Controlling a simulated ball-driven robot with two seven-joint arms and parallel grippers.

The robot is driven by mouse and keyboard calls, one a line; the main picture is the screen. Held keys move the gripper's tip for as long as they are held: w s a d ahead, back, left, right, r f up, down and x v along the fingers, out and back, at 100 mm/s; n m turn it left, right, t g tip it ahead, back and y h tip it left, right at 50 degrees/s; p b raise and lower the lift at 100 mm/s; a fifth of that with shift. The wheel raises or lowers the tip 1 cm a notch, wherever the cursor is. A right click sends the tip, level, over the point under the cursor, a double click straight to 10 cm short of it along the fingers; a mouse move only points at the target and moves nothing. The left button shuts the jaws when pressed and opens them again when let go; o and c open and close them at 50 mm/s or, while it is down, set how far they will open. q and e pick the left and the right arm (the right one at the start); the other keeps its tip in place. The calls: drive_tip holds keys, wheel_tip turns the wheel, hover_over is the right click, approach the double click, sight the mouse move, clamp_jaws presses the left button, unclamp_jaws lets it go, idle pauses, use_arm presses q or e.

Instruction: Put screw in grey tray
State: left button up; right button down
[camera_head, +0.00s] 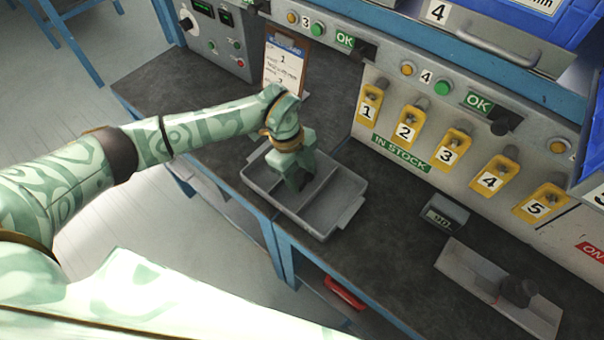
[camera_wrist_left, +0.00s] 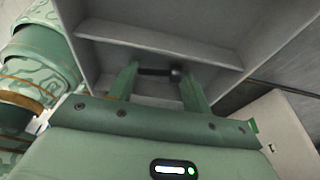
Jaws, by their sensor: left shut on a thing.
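The grey tray (camera_head: 345,187) stands on the dark bench top and has divided compartments. My left gripper (camera_head: 304,181) points down into the tray from above. In the left wrist view its two fingers (camera_wrist_left: 158,74) are shut on a small dark screw (camera_wrist_left: 155,72), which lies crosswise between the fingertips. The tray's walls and a divider (camera_wrist_left: 160,42) show around and beyond the screw in that view. I cannot tell whether the screw touches the tray floor. My right gripper does not show.
A clipboard (camera_head: 284,66) stands behind the tray. Yellow numbered holders (camera_head: 408,130) line the panel at the right. A small display box (camera_head: 445,215) and a grey plate with a dark knob (camera_head: 490,285) sit on the bench at right. Bare bench top lies between tray and display.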

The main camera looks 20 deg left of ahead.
use_arm(q)
drive_tip(key=o, duration=1)
drive_tip(key=shift+c, duration=0.2)
drive_tip(key=s+p+v, duration=0.1)
drive_tip(key=p+v, duration=0.2)
drive_tip(key=v, duration=0.9)
drive_tip(key=shift+w, duration=0.4)
drive_tip(key=shift+a+r, duration=0.1)
